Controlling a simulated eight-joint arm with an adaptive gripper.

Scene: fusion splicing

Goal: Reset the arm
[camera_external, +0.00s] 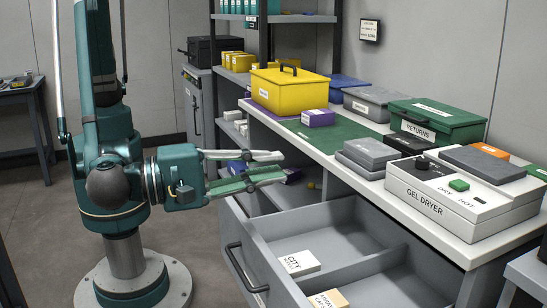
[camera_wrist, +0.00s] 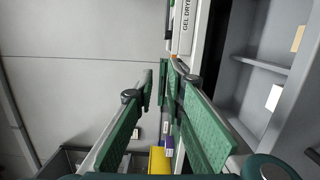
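My arm stands at the left in the external view, bent, with my gripper (camera_external: 283,164) held out level to the right. The gripper is in front of the workbench, above and behind the left end of the open drawer (camera_external: 262,262). Its two green-padded fingers are apart with nothing between them. In the wrist view, my gripper (camera_wrist: 157,85) also shows a clear gap between the finger pads. The fingers seem to touch nothing, though their exact distance from the bench edge is hard to judge.
The drawer juts out below, holding a white box (camera_external: 299,262) and a tan-topped box (camera_external: 328,299). The bench carries a gel dryer (camera_external: 425,208), grey cases (camera_external: 371,153), a green returns box (camera_external: 437,118), a yellow case (camera_external: 290,92) and a purple box (camera_external: 310,118).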

